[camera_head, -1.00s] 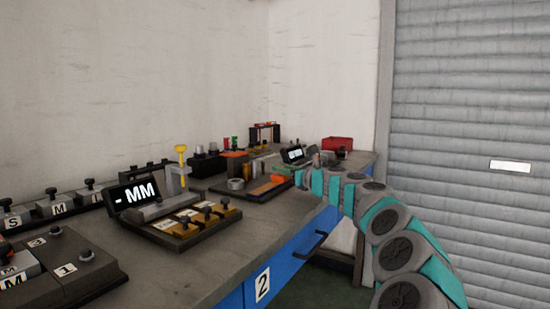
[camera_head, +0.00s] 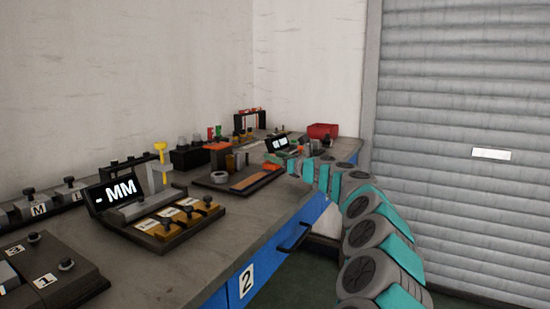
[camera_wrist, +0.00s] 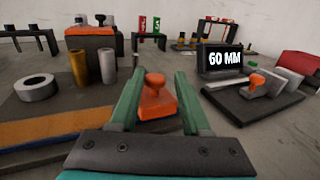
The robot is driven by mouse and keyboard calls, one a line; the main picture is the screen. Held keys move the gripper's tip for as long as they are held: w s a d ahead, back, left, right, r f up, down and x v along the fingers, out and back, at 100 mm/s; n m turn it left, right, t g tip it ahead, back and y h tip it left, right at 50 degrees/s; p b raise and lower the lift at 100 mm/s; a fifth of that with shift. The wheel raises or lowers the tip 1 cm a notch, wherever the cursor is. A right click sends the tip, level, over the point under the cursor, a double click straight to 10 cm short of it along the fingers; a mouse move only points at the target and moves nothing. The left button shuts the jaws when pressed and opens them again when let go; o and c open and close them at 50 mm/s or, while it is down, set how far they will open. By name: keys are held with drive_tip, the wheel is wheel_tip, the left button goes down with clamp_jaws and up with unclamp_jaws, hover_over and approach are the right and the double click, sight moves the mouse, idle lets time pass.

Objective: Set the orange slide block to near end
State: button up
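My gripper (camera_wrist: 157,76) is open in the wrist view, with one green finger on each side. An orange block with a round orange knob (camera_wrist: 156,98) shows between the fingers on a dark base. I cannot tell whether the fingers touch it. I cannot tell for sure which is the slide block. In the head view my gripper (camera_head: 278,160) is small at the far part of the bench, and the block there is not clear.
A grey ring (camera_wrist: 37,87), a brown cylinder (camera_wrist: 79,68) and a grey cylinder (camera_wrist: 107,66) stand left of my gripper. An orange-topped block (camera_wrist: 91,31) stands behind them. A red bin (camera_head: 322,131) is at the bench's far end. A "- MM" display fixture (camera_head: 114,193) stands nearer.

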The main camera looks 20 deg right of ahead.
drive_tip(key=shift+o, duration=0.7)
drive_tip(key=shift+s, duration=0.1)
drive_tip(key=v, duration=0.6)
drive_tip(key=shift+d+b, duration=0.15)
drive_tip(key=shift+b, duration=0.15)
drive_tip(key=shift+s+d, duration=0.2)
drive_tip(key=shift+s, duration=0.55)
